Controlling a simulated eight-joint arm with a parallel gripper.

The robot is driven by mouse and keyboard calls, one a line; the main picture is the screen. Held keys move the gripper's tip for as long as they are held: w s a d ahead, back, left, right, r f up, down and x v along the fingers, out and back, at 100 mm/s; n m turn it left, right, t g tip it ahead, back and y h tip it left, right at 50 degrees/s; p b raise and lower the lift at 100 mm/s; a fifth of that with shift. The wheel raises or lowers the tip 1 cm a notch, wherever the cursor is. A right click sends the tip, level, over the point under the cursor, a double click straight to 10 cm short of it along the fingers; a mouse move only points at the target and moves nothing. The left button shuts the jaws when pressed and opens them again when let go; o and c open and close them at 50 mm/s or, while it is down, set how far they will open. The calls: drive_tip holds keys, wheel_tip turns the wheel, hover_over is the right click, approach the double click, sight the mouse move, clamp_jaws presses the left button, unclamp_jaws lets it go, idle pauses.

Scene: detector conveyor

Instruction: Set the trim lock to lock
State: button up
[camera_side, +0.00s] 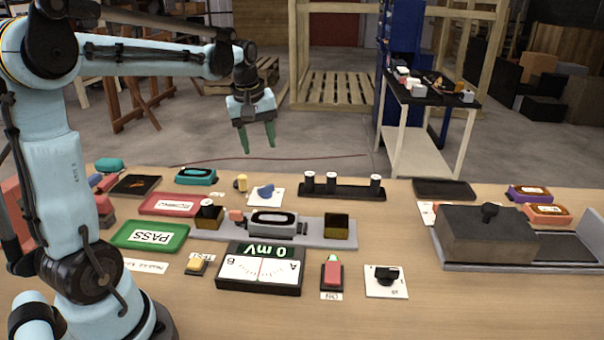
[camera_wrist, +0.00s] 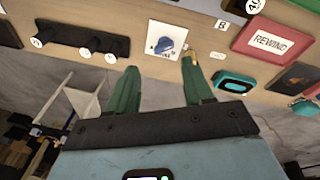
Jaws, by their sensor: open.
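No label reading trim lock is legible. A blue knob (camera_side: 265,191) sits on a white plate at the back of the table; it also shows in the wrist view (camera_wrist: 165,44), with markings too small to read. A small yellow-orange part (camera_side: 240,183) stands just left of that plate; in the wrist view it (camera_wrist: 191,57) is beside my right finger. A black knob (camera_side: 386,275) sits on another white plate at the front right. My gripper (camera_side: 258,148) is open and empty, above and behind the table's back edge. Its green fingers (camera_wrist: 160,68) point toward the blue knob's plate.
A black rack with several white-topped cylinders (camera_side: 331,180) stands right of the blue knob. A teal device (camera_side: 196,175) lies to its left. The grey conveyor with a detector (camera_side: 272,222), the meter (camera_side: 260,270) and a red rocker (camera_side: 332,275) are nearer the front.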

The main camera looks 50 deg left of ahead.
sight(242, 176)
drive_tip(key=a+f+n+g+h, duration=0.1)
drive_tip(key=a+f+n, duration=0.15)
drive_tip(key=a, duration=0.25)
drive_tip(key=a+f+n+g, duration=0.1)
drive_tip(key=a+n, duration=0.3)
drive_tip(key=a, duration=0.1)
drive_tip(key=shift+m, duration=0.25)
wheel_tip(242, 176, down, 12)
drive_tip(key=shift+w+a+r, duration=0.1)
clamp_jaws()
